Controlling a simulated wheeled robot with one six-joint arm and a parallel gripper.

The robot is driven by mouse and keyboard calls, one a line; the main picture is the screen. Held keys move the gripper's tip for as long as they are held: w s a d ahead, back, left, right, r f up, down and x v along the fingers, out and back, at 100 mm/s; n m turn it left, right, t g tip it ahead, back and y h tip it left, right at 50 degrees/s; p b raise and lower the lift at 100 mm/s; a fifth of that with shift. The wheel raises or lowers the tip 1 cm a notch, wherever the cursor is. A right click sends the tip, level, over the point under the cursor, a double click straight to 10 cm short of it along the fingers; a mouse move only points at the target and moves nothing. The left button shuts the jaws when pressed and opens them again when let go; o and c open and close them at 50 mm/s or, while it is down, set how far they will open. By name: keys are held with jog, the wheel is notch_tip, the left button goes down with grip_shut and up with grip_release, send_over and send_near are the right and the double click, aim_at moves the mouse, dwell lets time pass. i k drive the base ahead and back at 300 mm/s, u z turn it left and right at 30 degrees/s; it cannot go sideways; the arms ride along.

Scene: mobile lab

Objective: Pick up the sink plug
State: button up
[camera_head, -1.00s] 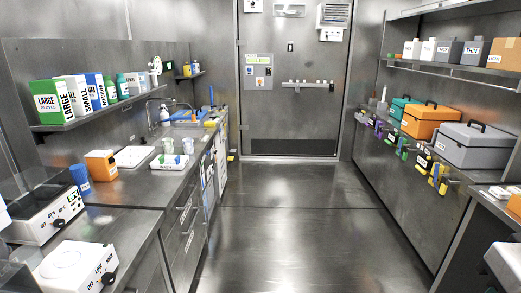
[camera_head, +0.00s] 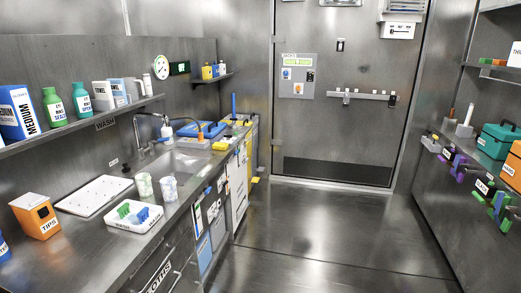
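I cannot make out the sink plug for certain. The sink (camera_head: 176,164) is set in the left counter under a curved metal faucet (camera_head: 138,130). Small dark items (camera_head: 126,168) sit by the wall left of the faucet, too small to identify. My gripper is not in view.
A white pegged board (camera_head: 94,194), two patterned cups (camera_head: 144,185), a white tray (camera_head: 118,220) and an orange tips box (camera_head: 36,214) stand on the left counter. A blue tray (camera_head: 198,129) lies beyond the sink. The floor (camera_head: 310,235) is clear up to the closed door (camera_head: 340,110).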

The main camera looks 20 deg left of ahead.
aim_at(126, 169)
jog(key=u, duration=0.2)
jog(key=i, duration=1.7)
jog(key=u, duration=1.05)
jog(key=i, duration=1)
jog(key=u, duration=1.65)
jog(key=i, duration=0.65)
jog(key=u, duration=0.35)
